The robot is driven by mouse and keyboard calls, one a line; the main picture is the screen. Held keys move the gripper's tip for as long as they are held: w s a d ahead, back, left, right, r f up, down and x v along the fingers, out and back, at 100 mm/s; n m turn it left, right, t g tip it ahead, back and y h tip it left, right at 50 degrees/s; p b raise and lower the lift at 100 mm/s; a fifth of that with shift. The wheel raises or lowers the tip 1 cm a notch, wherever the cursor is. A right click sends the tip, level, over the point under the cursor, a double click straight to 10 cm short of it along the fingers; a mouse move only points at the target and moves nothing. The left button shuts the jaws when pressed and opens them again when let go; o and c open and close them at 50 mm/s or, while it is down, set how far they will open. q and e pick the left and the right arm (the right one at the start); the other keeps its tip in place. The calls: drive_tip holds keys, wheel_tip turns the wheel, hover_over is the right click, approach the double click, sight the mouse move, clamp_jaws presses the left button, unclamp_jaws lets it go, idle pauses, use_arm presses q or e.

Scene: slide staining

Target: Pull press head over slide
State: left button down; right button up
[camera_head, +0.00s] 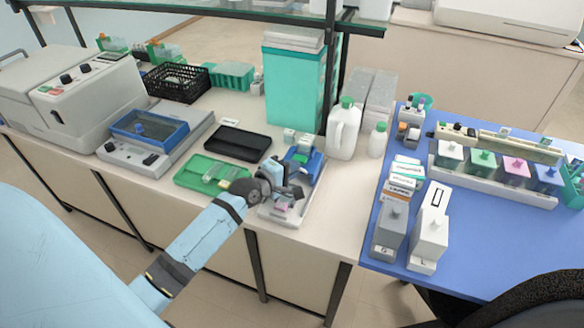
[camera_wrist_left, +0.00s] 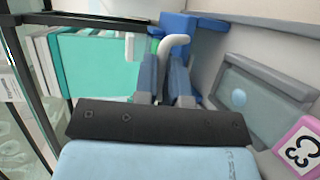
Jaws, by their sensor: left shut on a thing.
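The press, with a blue head (camera_head: 302,158) and a pale base (camera_head: 278,217), stands near the front edge of the pale bench. My left gripper (camera_head: 282,188) is at the press and covers part of it. In the left wrist view, the gripper (camera_wrist_left: 166,72) is shut on a light grey curved handle (camera_wrist_left: 178,40) in front of a blue part (camera_wrist_left: 180,22). A pink block (camera_head: 283,207) sits on the press base; in the left wrist view, a pink block (camera_wrist_left: 300,150) bears dark characters. I cannot make out the slide clearly. My right gripper is not in view.
A green tray (camera_head: 190,178) and a black tray (camera_head: 239,143) lie left of the press. A white jug (camera_head: 343,135) and a tall teal box (camera_head: 290,90) stand behind it. The bench right of the press is clear up to the blue mat (camera_head: 480,230).

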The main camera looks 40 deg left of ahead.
use_arm(q)
drive_tip(key=s+p, duration=0.1)
drive_tip(key=s, duration=0.1)
drive_tip(key=s+d+p, duration=0.1)
drive_tip(key=s, duration=0.2)
drive_tip(key=s+d+p, duration=0.1)
drive_tip(key=s, duration=0.2)
drive_tip(key=shift+s+p, duration=0.35)
drive_tip(key=shift+f, duration=0.15)
drive_tip(key=c, duration=1.6)
unclamp_jaws()
drive_tip(key=shift+c, duration=0.2)
drive_tip(key=o, duration=0.3)
drive_tip(key=shift+o, duration=0.6)
drive_tip(key=shift+s, duration=0.1)
